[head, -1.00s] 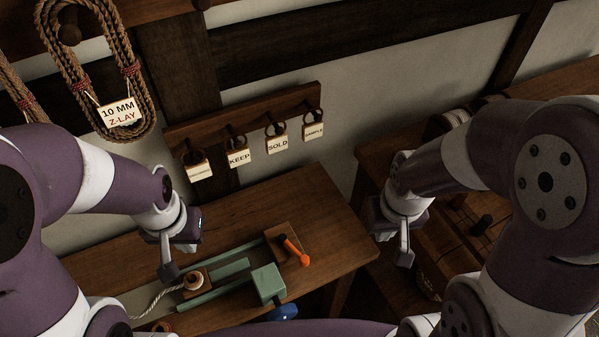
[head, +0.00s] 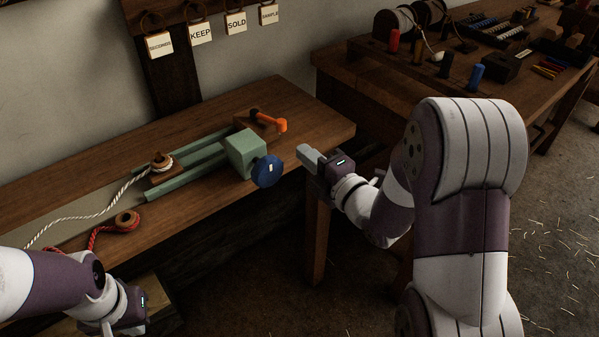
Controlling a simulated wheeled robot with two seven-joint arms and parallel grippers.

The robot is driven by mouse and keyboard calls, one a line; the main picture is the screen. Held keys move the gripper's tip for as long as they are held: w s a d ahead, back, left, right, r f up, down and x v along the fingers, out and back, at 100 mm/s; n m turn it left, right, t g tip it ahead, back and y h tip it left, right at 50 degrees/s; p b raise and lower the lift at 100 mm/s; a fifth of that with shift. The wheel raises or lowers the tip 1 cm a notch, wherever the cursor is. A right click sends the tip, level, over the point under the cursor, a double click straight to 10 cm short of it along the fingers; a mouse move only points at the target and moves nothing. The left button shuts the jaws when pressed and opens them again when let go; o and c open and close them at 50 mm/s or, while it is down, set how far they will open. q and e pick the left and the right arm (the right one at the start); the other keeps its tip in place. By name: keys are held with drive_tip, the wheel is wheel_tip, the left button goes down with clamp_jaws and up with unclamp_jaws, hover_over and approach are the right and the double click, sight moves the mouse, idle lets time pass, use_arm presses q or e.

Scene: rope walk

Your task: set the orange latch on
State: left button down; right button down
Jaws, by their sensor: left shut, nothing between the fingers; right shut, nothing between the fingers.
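The orange latch (head: 268,121) is a short lever with a knob at its right end. It sits on a wooden block at the far end of the green rails, beside a green box (head: 246,153) with a blue round knob (head: 267,171) on its front. My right gripper (head: 309,156) is shut and empty, just right of the blue knob and in front of the latch, apart from both. My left gripper (head: 124,308) is low at the left, below the bench's front edge, shut and empty; its fingertips are hard to make out.
White rope (head: 95,213) runs to a wooden spool on the rails (head: 190,150). Red rope (head: 100,235) lies near the bench's front edge. Labelled tags (head: 200,34) hang on the wall. A second bench (head: 385,62) at the right holds spools, pegs and tools.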

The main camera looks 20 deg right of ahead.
approach(268, 119)
drive_tip(key=x, duration=0.2)
drive_tip(key=shift+w+a+f, duration=0.25)
drive_tip(key=shift+w+f, duration=0.05)
drive_tip(key=shift+w+d+f+b, duration=0.1)
drive_tip(key=shift+w+d+b, duration=0.1)
drive_tip(key=shift+d+b, duration=0.35)
drive_tip(key=shift+w+d+f+b, duration=0.1)
drive_tip(key=shift+w+d+b, duration=0.15)
drive_tip(key=shift+d+b, duration=0.25)
drive_tip(key=shift+w+d+r, duration=0.1)
drive_tip(key=shift+w+d, duration=0.1)
drive_tip(key=shift+r, duration=0.1)
